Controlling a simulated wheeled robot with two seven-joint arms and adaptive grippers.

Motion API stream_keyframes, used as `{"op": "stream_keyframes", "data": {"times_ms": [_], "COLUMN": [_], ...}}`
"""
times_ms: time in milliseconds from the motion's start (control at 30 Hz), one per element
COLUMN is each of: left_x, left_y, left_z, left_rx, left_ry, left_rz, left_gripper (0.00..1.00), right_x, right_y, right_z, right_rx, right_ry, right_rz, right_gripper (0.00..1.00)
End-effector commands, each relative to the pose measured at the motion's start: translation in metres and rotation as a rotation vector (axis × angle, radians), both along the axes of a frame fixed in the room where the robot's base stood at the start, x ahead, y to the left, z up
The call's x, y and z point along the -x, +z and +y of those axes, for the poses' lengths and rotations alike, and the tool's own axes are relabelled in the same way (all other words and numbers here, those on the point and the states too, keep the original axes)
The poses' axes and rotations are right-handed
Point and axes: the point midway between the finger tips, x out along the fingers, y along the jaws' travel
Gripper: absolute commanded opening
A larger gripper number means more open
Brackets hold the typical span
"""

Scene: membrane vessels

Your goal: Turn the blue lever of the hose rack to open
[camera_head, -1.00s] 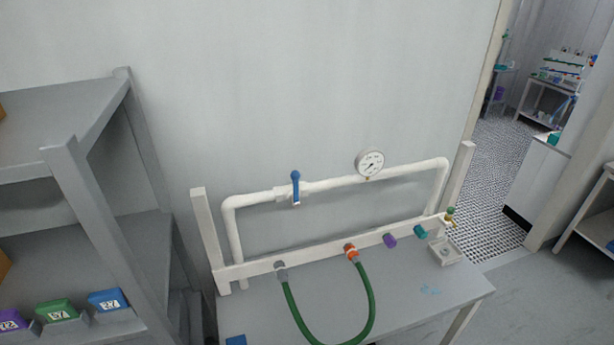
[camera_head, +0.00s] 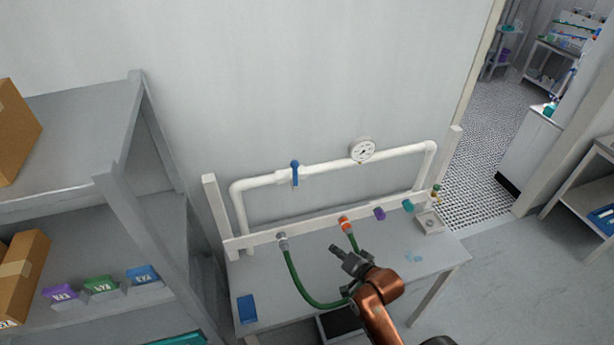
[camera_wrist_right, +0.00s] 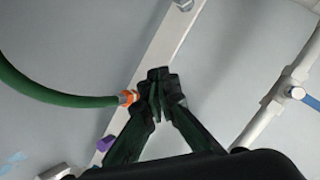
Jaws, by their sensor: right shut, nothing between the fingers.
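The blue lever (camera_head: 295,173) sits on the white pipe (camera_head: 330,166) of the hose rack, left of the gauge. It stands across the pipe, roughly upright in the head view. In the wrist view, part of the blue lever (camera_wrist_right: 303,97) shows at the right edge, beside the pipe. My right gripper (camera_head: 337,250) is shut and empty, above the table, below and right of the lever and apart from it. In the wrist view its fingers (camera_wrist_right: 157,76) meet in front of the white rail. My left gripper is out of view.
A green hose (camera_head: 300,290) loops from a grey port to an orange port (camera_head: 345,224) near my right gripper. A round gauge (camera_head: 362,150) is on the pipe. A grey shelf (camera_head: 75,200) stands left. The wall above the pipe is clear.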

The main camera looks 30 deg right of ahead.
Motion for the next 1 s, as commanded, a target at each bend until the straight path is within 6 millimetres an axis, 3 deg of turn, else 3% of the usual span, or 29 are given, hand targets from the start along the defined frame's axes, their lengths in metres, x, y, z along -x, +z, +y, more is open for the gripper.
{"op": "stream_keyframes", "data": {"times_ms": [33,100,200,333,467,667,1000], "left_x": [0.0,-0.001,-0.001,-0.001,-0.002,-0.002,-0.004], "left_y": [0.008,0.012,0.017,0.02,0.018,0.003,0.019], "left_z": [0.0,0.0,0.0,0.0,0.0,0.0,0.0], "left_rx": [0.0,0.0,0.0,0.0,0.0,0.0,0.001], "left_ry": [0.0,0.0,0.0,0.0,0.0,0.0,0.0], "left_rz": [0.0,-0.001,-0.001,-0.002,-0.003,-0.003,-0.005], "left_gripper": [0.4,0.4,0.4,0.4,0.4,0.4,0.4], "right_x": [-0.015,-0.028,-0.036,-0.037,-0.039,-0.057,-0.125], "right_y": [0.051,0.107,0.171,0.22,0.236,0.234,0.238], "right_z": [-0.005,-0.008,-0.011,-0.013,-0.013,-0.012,-0.012], "right_rx": [-0.1,-0.255,-0.441,-0.595,-0.653,-0.658,-0.655], "right_ry": [-0.049,-0.1,-0.136,-0.144,-0.144,-0.144,-0.146], "right_rz": [-0.111,-0.244,-0.388,-0.493,-0.528,-0.532,-0.525], "right_gripper": [0.0,0.0,0.0,0.0,0.0,0.0,0.0]}}
